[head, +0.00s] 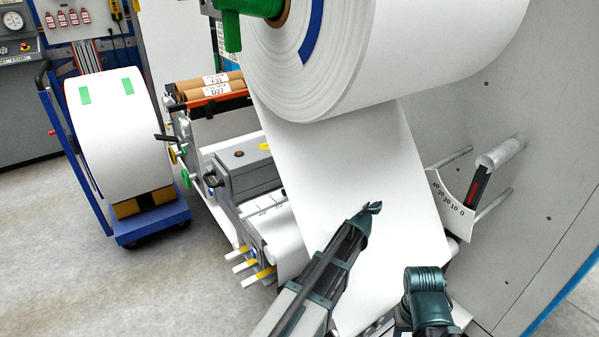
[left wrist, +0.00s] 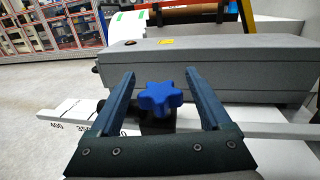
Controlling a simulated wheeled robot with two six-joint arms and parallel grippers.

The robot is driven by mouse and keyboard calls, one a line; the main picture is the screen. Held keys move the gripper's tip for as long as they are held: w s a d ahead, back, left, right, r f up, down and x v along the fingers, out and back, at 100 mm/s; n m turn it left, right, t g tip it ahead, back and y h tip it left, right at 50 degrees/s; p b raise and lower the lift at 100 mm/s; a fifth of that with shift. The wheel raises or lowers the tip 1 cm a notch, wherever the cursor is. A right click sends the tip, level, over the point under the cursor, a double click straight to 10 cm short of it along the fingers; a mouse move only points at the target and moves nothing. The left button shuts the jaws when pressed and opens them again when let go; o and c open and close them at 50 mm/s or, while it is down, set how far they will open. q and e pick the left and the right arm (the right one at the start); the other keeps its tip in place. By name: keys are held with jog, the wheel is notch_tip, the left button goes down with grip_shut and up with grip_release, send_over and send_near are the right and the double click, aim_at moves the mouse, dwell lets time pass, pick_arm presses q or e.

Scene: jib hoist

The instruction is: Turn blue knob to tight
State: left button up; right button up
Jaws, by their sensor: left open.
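The blue knob (left wrist: 160,98) is star-shaped and shows in the left wrist view. It sits on a dark block on a white scale bar (left wrist: 72,122). My left gripper (left wrist: 160,78) is open, with one finger on each side of the knob and a visible gap to both. It is not shut on the knob. In the head view my left arm reaches up over the white sheet (head: 330,160), and its gripper end (head: 371,208) shows there. I cannot make out the knob in the head view.
A long grey box (left wrist: 215,65) stands just behind the knob. A big white roll (head: 390,50) hangs above the sheet. A curved dial scale (head: 450,203) is on the right, by the grey wall. A blue cart (head: 150,222) stands left; open floor lies in front.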

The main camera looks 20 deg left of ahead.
pick_arm(q)
jog(key=shift+x, duration=0.8)
grip_shut()
jog(key=shift+s+t, duration=0.1)
jog(key=shift+t, duration=0.2)
jog(key=shift+m+t+h, duration=0.4)
jog(key=shift+m+t, duration=0.2)
jog(key=shift+w+d+m+t+h, duration=0.25)
jog(key=shift+m+t+h, duration=1)
jog(key=shift+t+h, duration=0.15)
jog(key=shift+w+d+m+t+h, duration=0.2)
jog(key=shift+w+m+t+h, duration=0.1)
jog(key=shift+m+t+h, duration=1.05)
jog(key=shift+w+d+m+t+h, duration=0.25)
jog(key=shift+m+t+h, duration=0.95)
jog(key=shift+t+h, duration=0.2)
